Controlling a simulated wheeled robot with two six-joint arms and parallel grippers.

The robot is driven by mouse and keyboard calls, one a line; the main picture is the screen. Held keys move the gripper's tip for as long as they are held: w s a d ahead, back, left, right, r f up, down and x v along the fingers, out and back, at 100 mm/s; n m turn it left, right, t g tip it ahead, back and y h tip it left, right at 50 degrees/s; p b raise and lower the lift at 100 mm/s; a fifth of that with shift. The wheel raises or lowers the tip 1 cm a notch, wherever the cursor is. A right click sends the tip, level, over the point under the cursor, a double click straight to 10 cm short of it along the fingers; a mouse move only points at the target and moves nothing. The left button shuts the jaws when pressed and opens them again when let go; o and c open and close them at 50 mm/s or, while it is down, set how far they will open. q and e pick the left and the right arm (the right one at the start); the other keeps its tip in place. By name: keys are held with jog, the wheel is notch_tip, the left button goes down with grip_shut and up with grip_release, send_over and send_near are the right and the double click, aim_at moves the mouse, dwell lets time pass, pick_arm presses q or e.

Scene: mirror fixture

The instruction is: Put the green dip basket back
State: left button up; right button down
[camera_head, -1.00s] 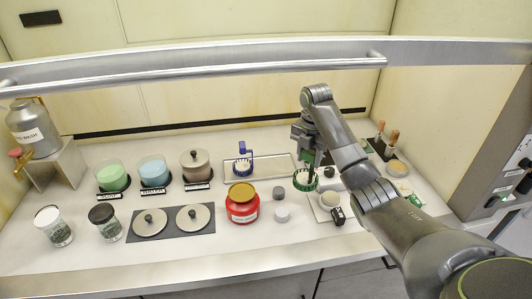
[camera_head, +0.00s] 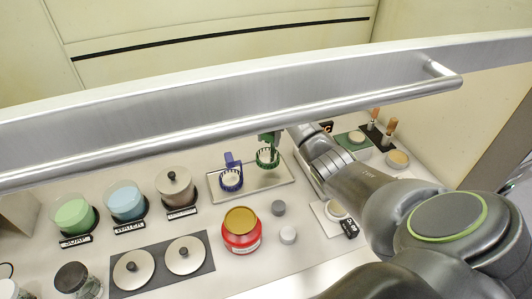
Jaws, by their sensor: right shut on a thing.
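The green dip basket (camera_head: 267,158) is at the back right part of the metal tray (camera_head: 255,186). I cannot tell whether it rests on the tray or hangs just above it. My right gripper (camera_head: 270,138) is shut on the green basket's upright handle, partly hidden behind the metal rail. The blue dip basket (camera_head: 231,180) stands on the tray's left part, beside the green one and apart from it. My left gripper is not in view.
A metal rail (camera_head: 240,126) crosses in front of the back wall. Green, blue (camera_head: 126,201) and brown (camera_head: 176,187) vessels stand left. Wooden-handled tools (camera_head: 389,132) stand at the back right.

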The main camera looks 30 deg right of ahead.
aim_at(268, 156)
jog(key=shift+f, duration=0.95)
notch_tip(268, 156, down, 3)
jog(key=shift+w+f+p, duration=0.15)
jog(key=shift+p, duration=0.5)
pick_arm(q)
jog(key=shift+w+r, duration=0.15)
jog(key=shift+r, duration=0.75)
pick_arm(e)
jog(key=shift+f, duration=0.35)
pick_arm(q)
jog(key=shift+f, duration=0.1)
pick_arm(e)
jog(key=shift+f, duration=0.15)
jog(key=c, duration=0.8)
grip_release()
